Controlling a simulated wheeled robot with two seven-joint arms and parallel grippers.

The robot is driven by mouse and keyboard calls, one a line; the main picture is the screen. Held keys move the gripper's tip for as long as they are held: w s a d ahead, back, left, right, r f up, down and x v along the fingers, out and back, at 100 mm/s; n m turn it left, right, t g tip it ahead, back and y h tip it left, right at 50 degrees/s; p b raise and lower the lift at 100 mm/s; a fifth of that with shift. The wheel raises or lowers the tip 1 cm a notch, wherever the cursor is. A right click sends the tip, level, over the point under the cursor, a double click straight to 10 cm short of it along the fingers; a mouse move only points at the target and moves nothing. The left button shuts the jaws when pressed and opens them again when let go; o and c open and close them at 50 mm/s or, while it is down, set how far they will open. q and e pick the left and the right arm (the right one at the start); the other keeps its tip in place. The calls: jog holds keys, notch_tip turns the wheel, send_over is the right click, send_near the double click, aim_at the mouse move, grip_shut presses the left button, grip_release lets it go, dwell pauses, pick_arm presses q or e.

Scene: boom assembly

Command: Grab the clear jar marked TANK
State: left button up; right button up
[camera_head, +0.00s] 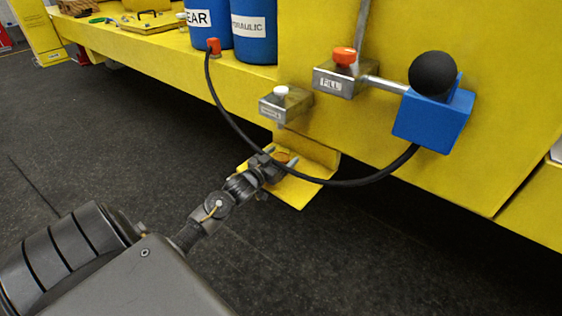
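I cannot make out a clear jar marked TANK in the head view. My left gripper (278,160) reaches in from the lower left to a small yellow bracket shelf (300,191) on the side of the yellow machine. A small orange-brown round shape (283,157) shows at the fingertips; what it belongs to is too small to tell. The gripper hides part of the shelf, and I cannot tell whether its fingers hold anything. My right gripper is not in view.
A black hose (343,183) loops across just in front of the gripper and shelf, up to a blue block (433,119) with a black ball. A FILL valve block (339,82) and a smaller metal block (285,104) jut out above. Blue drums (254,28) stand on the deck. Dark floor is clear.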

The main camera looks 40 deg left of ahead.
pick_arm(q)
jog(key=c, duration=1.2)
